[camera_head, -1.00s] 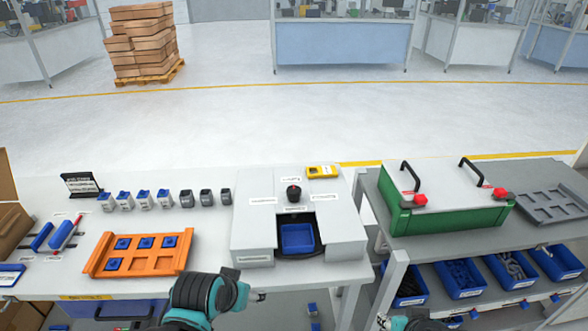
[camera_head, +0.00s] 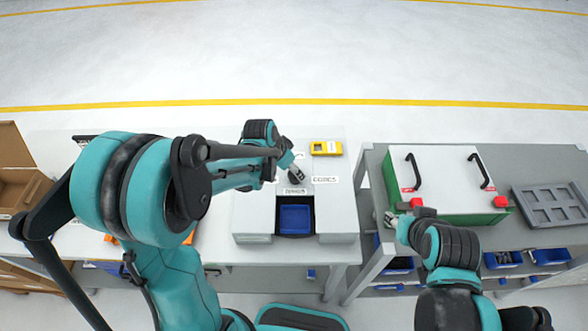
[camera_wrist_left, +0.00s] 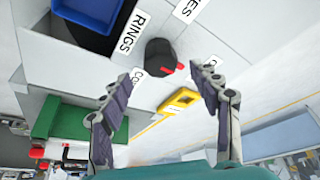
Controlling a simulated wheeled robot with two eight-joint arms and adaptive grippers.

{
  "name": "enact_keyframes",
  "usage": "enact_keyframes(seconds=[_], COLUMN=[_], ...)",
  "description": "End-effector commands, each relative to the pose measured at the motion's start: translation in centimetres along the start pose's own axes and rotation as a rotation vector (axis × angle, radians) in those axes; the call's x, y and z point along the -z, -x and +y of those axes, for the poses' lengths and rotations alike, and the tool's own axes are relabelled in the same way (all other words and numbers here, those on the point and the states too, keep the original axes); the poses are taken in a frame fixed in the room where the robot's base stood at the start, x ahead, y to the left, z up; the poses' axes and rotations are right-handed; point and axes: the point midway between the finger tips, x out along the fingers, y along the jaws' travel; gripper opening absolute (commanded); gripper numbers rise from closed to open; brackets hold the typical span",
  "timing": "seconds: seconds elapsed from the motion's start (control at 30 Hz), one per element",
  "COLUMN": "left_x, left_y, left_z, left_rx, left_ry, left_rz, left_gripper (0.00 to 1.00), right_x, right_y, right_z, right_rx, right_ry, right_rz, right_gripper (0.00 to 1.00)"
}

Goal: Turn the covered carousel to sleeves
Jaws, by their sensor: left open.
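The covered carousel (camera_head: 340,222) is a pale grey housing on the bench, with a blue bin (camera_head: 295,219) showing in its front opening. Its black knob (camera_wrist_left: 158,54) has a red pointer (camera_wrist_left: 179,67) directed away from the label reading RINGS (camera_wrist_left: 131,33). My left gripper (camera_head: 297,178) is over the housing, hiding the knob in the head view. In the left wrist view its fingers (camera_wrist_left: 166,80) are spread, with the knob between and beyond the tips. My right gripper (camera_head: 391,220) is near the green case; its fingers are unclear.
A yellow device (camera_head: 326,148) lies behind the knob. The green case (camera_head: 447,214) with a white lid and black handles stands on the right bench, beside a grey tray (camera_head: 552,203). A cardboard box (camera_head: 14,165) stands far left.

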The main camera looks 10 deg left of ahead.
Motion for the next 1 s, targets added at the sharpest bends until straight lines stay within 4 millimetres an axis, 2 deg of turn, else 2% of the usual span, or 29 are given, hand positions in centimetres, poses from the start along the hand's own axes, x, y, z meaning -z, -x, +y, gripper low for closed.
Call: enact_keyframes(seconds=[0.03,0.2,0.57,0.67,0.8,1.0], left_x=[0.0,0.0,0.0,0.0,0.0,0.1], left_y=[-1.1,-3.0,-3.6,-3.6,-3.6,-3.6], left_z=[0.0,0.0,0.0,0.0,0.0,0.1], left_rx=[0.000,0.000,0.001,0.001,0.001,0.001], left_ry=[-0.001,0.000,0.001,0.001,0.001,0.001], left_rz=[0.000,0.000,0.001,0.001,0.001,0.001], left_gripper=[0.62,0.62,0.62,0.39,0.02,0.00], right_x=[-0.2,-0.4,-0.4,-0.4,-0.4,-0.4], right_y=[-0.3,-0.6,-0.6,-0.6,-0.6,-0.6], right_z=[0.0,0.0,0.0,0.0,0.0,0.0], right_rx=[0.000,0.000,0.000,0.000,0.000,0.000], right_ry=[0.000,0.000,0.000,0.000,0.000,0.000], right_rz=[0.000,0.000,0.000,0.000,0.000,0.000], right_gripper=[0.40,0.40,0.40,0.40,0.40,0.40])
